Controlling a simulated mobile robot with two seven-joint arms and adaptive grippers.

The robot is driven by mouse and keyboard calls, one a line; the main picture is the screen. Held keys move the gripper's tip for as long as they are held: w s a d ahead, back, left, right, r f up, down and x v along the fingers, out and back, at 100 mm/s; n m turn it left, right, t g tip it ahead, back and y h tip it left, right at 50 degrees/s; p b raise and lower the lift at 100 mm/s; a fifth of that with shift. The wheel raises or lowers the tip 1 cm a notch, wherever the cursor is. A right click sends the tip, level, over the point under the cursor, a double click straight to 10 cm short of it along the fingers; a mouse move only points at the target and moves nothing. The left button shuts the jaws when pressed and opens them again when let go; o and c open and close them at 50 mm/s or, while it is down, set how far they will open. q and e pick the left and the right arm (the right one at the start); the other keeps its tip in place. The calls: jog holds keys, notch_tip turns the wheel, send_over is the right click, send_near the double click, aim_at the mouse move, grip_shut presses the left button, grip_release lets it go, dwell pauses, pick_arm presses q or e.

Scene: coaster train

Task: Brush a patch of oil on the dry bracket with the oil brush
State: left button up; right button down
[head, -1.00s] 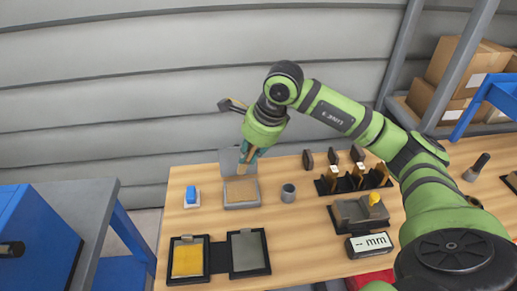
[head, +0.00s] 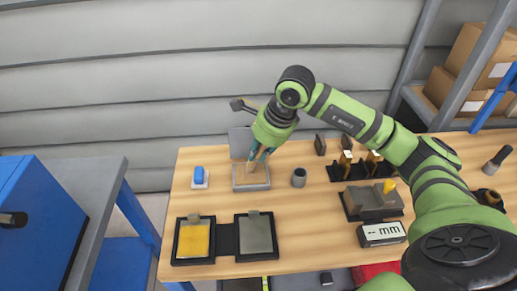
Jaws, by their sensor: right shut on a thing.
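My right gripper (head: 258,160) points down over a small open grey box (head: 250,187) with a raised lid (head: 240,141). In front lies a grey plate (head: 256,234) in a black frame, seemingly the dry bracket. Beside it to the left is a similar frame with a yellow plate (head: 194,240). My left gripper is not in view.
A blue block on a white pad (head: 199,177) is left of the box, and a grey cup (head: 299,177) is right. Farther right are a black rack (head: 350,172), a grey fixture (head: 372,201) and a "mm" display (head: 382,233). Bare wood lies between box and plates.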

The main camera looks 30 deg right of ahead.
dwell(0.6)
jog(key=shift+f+b, duration=0.6)
dwell(0.4)
jog(key=shift+s+f+b, duration=0.1)
jog(key=shift+f+b, duration=0.05)
jog(key=shift+b, duration=0.15)
dwell(1.3)
jog(key=shift+r+p, duration=0.6)
jog(key=shift+r, duration=0.35)
jog(key=shift+r+p, duration=1.55)
jog(key=shift+r, duration=1.15)
